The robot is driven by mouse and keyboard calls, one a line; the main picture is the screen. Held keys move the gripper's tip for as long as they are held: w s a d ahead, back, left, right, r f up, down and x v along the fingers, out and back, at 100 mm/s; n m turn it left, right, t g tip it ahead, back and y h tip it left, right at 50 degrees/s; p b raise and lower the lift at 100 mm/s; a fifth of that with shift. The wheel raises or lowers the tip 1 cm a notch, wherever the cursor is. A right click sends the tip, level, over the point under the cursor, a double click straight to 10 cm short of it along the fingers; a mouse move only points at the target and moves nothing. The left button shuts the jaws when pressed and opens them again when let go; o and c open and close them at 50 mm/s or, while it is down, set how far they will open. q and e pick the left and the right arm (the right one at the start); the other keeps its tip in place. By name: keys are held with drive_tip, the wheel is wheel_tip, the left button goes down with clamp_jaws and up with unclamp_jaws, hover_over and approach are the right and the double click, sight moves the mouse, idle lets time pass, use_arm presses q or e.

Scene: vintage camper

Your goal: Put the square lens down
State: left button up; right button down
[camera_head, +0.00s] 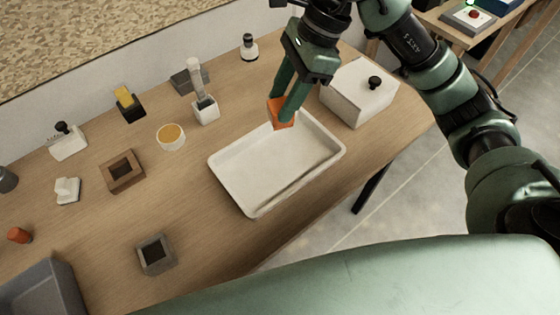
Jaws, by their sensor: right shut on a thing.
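My right gripper (282,108) points down over the back edge of the white tray (225,172). It is shut on an orange squarish piece, the square lens (281,116), partly covered by the fingers. The lens shows near the tray's far rim; whether it touches the tray I cannot tell. The tray is shallow and looks empty. My left gripper is not in view.
A white box with a black knob (358,94) stands close right of the tray. A grey bin (42,292) is at front left. Bare wood lies between them.

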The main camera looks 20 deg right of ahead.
drive_tip(key=m, duration=0.1)
drive_tip(key=r+m+t, duration=0.1)
drive_tip(key=w+m, duration=0.1)
drive_tip(key=shift+a+r, duration=0.2)
drive_tip(key=shift+r, duration=0.05)
drive_tip(key=shift+w+r+m+t, duration=0.15)
drive_tip(key=shift+m+t, duration=0.25)
drive_tip(key=shift+m, duration=0.3)
drive_tip(key=shift+d, duration=0.1)
drive_tip(key=p, duration=0.2)
hover_over(281, 164)
wheel_tip(281, 164, down, 15)
drive_tip(key=shift+m+h, duration=0.3)
drive_tip(key=shift+f, duration=2.4)
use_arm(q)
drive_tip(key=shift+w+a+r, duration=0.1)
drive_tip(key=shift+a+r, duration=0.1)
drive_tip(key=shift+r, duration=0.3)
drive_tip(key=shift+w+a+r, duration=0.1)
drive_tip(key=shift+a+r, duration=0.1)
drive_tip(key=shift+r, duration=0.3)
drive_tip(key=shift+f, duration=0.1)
use_arm(e)
drive_tip(key=shift+w+f, duration=0.1)
drive_tip(key=c, duration=0.9)
unclamp_jaws()
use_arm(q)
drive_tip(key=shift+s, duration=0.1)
use_arm(e)
drive_tip(key=shift+o, duration=0.2)
